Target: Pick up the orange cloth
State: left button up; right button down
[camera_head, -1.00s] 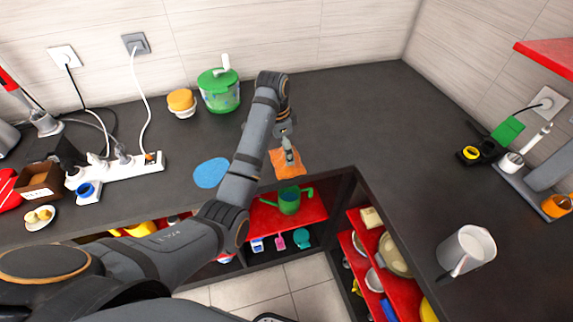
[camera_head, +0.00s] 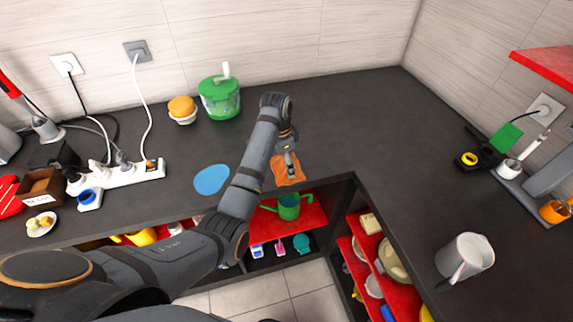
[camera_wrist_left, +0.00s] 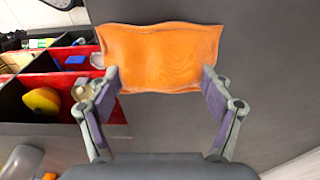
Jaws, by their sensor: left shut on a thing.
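The orange cloth (camera_head: 280,174) is at the front edge of the dark counter, above the red shelf. My left gripper (camera_head: 291,168) reaches down over it. In the left wrist view the cloth (camera_wrist_left: 165,50) spans between the two fingertips of my left gripper (camera_wrist_left: 160,78), which are wide apart and meet its left and right sides. The gripper is shut on the cloth. I cannot tell whether the cloth is clear of the counter. My right gripper is not in view.
A blue round mat (camera_head: 211,179) lies left of my arm. A green pot (camera_head: 220,97) and an orange-topped bowl (camera_head: 182,109) stand behind. A green two-handled pot (camera_head: 289,206) is on the red shelf below. The counter behind and right of the cloth is clear.

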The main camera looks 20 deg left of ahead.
pick_arm(q)
jog(key=shift+r, duration=0.1)
jog(key=shift+r, duration=0.3)
notch_tip(320, 180, up, 3)
jog(key=shift+f, duration=0.1)
jog(key=s+a+r+p, duration=0.2)
jog(key=s+r+p, duration=0.7)
jog(key=s+p, duration=0.4)
jog(key=shift+s+a+r+p, duration=0.2)
jog(key=shift+s+a+p, duration=0.2)
jog(key=shift+p, duration=0.75)
jog(key=shift+d, duration=0.1)
